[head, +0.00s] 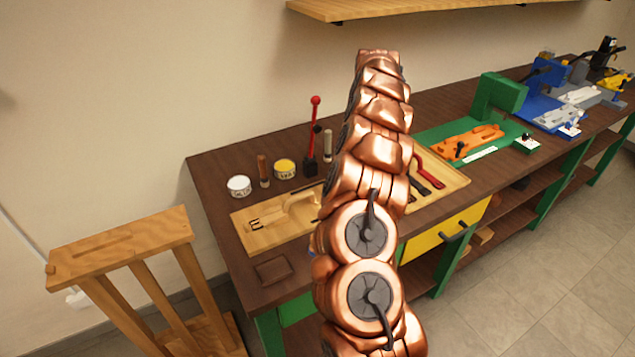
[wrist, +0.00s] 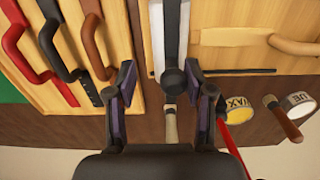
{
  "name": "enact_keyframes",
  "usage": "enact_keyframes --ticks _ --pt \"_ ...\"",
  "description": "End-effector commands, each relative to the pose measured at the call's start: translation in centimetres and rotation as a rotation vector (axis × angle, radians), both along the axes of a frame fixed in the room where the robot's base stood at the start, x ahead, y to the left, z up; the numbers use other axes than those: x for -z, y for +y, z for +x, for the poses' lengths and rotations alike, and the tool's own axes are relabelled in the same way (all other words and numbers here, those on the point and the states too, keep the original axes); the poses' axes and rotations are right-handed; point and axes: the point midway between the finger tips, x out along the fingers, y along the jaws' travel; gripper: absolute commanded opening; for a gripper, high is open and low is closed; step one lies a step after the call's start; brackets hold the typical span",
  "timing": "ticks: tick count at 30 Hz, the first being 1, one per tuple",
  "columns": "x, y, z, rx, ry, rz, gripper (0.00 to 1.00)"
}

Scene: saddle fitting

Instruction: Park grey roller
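The pale grey upright cylinder (head: 327,145), which looks like the grey roller, stands at the back of the bench beside the red-knobbed lever (head: 315,113). In the wrist view a pale cylinder (wrist: 170,125) shows beyond and between my fingers. My gripper (wrist: 158,68) is over the bench with its fingers spread apart. A dark round end with a silver-grey bar (wrist: 168,35) lies in line with the gap, nearer the right finger; I cannot tell what it is. No grip on it shows. My arm hides the gripper in the head view.
A brown cylinder (head: 263,170) stands between a white tin (head: 239,187) and a yellow wax tin (head: 285,168). A wooden board (head: 250,238) holds a tan handled tool. A wooden tray (head: 455,182) holds red, black and brown handles. A wooden stand (head: 120,250) is at left.

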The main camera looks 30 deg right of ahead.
Motion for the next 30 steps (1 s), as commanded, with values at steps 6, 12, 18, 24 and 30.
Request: enact_keyframes --ticks 6,12,18,24,30 --pt "0.1 0.2 0.1 -0.004 0.002 0.002 0.5" --pt "0.0 0.3 0.1 -0.005 0.003 0.004 0.5" --pt "-0.8 0.3 0.1 -0.004 0.004 0.005 0.5" --pt "-2.1 0.4 0.0 -0.005 0.005 0.006 0.5" --pt "-3.4 0.4 0.1 -0.005 0.004 0.005 0.5"
